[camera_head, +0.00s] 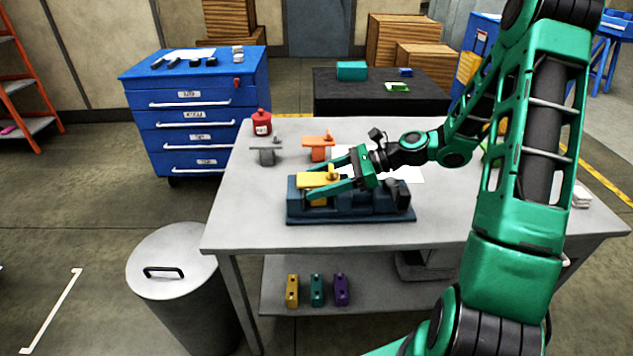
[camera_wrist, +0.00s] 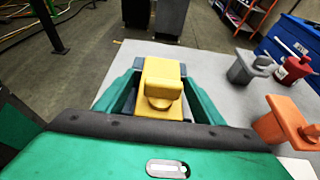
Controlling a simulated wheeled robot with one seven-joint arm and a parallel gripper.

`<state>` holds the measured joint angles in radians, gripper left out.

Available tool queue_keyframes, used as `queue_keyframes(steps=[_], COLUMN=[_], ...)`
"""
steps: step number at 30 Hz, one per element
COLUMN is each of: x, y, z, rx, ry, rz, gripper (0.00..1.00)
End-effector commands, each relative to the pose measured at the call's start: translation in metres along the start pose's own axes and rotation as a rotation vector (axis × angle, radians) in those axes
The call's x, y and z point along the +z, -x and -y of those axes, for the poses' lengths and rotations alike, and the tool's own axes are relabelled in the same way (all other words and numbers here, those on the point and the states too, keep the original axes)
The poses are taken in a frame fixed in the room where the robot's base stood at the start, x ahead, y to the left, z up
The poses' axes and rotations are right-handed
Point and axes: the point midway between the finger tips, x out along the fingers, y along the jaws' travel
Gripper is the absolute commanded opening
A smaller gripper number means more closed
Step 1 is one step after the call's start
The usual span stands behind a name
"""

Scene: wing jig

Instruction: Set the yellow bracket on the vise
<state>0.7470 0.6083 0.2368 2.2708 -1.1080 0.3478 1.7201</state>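The yellow bracket (camera_head: 318,178) sits upright at the left part of the dark blue vise (camera_head: 365,206) on the grey table. My gripper (camera_head: 322,180) reaches in from the right, with one green finger on the far side of the bracket and one on the near side. In the wrist view the bracket (camera_wrist: 162,85) stands between the two fingers. Dark gaps show beside it nearer the palm. Contact at the fingertips is unclear. The near finger hides part of the bracket's lower body, and its seat on the vise is mostly hidden.
A grey bracket (camera_head: 266,150), an orange bracket (camera_head: 318,146) and a red bottle (camera_head: 262,123) stand behind the vise. White paper (camera_head: 409,171) lies behind my gripper. Yellow, teal and purple blocks (camera_head: 316,290) are on the lower shelf. The table's front left is clear.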

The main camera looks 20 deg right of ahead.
Motion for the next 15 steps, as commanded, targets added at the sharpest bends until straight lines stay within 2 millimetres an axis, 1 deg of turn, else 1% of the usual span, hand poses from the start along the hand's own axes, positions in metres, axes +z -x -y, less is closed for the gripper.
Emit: queue_keyframes(steps=[8,11,15], x=[0.002,0.001,0.002], y=[0.001,0.010,0.033], z=[0.000,0.001,0.001], rx=[-0.001,-0.004,-0.006], ry=[0.000,-0.002,-0.001], rz=[0.000,-0.001,-0.001], gripper=[0.62,0.62,0.62])
